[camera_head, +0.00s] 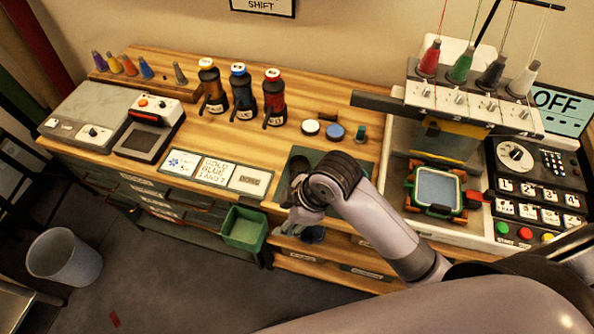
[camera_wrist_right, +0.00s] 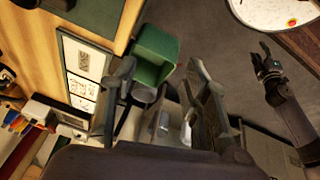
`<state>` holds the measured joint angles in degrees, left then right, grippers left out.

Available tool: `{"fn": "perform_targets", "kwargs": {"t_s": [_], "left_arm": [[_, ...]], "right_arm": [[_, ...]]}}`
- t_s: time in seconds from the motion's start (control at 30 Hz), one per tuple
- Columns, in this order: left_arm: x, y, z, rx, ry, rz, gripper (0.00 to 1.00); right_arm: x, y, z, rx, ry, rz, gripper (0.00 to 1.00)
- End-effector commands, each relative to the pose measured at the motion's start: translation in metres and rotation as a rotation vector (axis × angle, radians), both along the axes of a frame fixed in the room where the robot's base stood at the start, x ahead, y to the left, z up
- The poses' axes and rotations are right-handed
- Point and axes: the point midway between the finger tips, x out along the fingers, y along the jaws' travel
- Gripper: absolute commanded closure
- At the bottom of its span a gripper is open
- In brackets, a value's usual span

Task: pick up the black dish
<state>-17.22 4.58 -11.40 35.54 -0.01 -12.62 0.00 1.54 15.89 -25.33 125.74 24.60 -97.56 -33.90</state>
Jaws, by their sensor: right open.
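A dark rounded shape (camera_head: 299,164) on the dark green mat at the table's front looks like the black dish. My right arm covers part of it and its outline is unclear. My right gripper (camera_head: 303,217) hangs at the table's front edge, just below the mat in the head view. In the right wrist view this gripper (camera_wrist_right: 160,100) has its fingers spread, with nothing held between them. I cannot make out the dish there. What looks like my left gripper (camera_wrist_right: 268,65) shows small at the right of that view, its opening unclear.
A green bin (camera_head: 244,228) hangs at the table front, left of my right gripper. Label cards (camera_head: 214,170) lie left of the mat. Bottles (camera_head: 241,92) and small lids (camera_head: 311,127) stand behind it. The embroidery machine (camera_head: 437,187) stands to the right.

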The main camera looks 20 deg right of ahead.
Motion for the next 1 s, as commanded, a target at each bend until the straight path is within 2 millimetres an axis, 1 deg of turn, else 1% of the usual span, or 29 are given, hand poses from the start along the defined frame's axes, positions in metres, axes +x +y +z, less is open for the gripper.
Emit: {"fn": "perform_targets", "kwargs": {"t_s": [0.03,0.13,0.27,0.3,0.37,0.4,0.5,0.6,0.7,0.77,0.83,0.93,1.0], "left_arm": [[0.0,0.0,0.0,0.0,0.0,-0.001,0.6],[0.0,0.0,0.0,0.0,0.0,-0.001,0.6],[0.0,0.0,0.0,0.0,0.0,-0.001,0.6],[0.0,0.0,0.0,0.0,0.0,-0.001,0.6],[0.0,0.0,0.0,0.0,0.0,-0.002,0.6],[0.0,0.0,0.0,0.0,0.0,-0.002,0.6],[0.0,0.0,0.0,0.0,0.0,-0.002,0.6],[0.0,0.0,0.0,0.0,0.0,-0.002,0.6],[0.0,0.0,0.0,0.0,0.0,-0.002,0.6],[0.0,0.0,0.0,0.0,0.0,-0.002,0.6],[0.0,0.0,0.001,0.0,0.0,-0.002,0.6],[0.0,0.0,0.004,0.0,0.0,-0.002,0.6],[0.0,0.0,0.007,0.0,0.0,-0.002,0.6]], "right_arm": [[0.015,0.005,0.007,-0.03,-0.026,0.114,0.57],[0.036,0.011,0.02,-0.099,-0.057,0.365,0.57],[0.063,0.005,0.039,-0.202,-0.077,0.665,0.57],[0.071,0.001,0.046,-0.234,-0.078,0.751,0.57],[0.083,-0.008,0.057,-0.282,-0.074,0.871,0.57],[0.091,-0.015,0.066,-0.312,-0.067,0.944,0.57],[0.108,-0.033,0.087,-0.369,-0.049,1.096,0.57],[0.12,-0.048,0.105,-0.404,-0.029,1.201,0.57],[0.126,-0.058,0.117,-0.42,-0.014,1.263,0.57],[0.128,-0.061,0.12,-0.425,-0.009,1.283,0.57],[0.129,-0.063,0.119,-0.425,-0.006,1.296,0.57],[0.128,-0.063,0.104,-0.423,-0.002,1.298,0.57],[0.128,-0.063,0.09,-0.422,-0.002,1.298,0.57]]}}
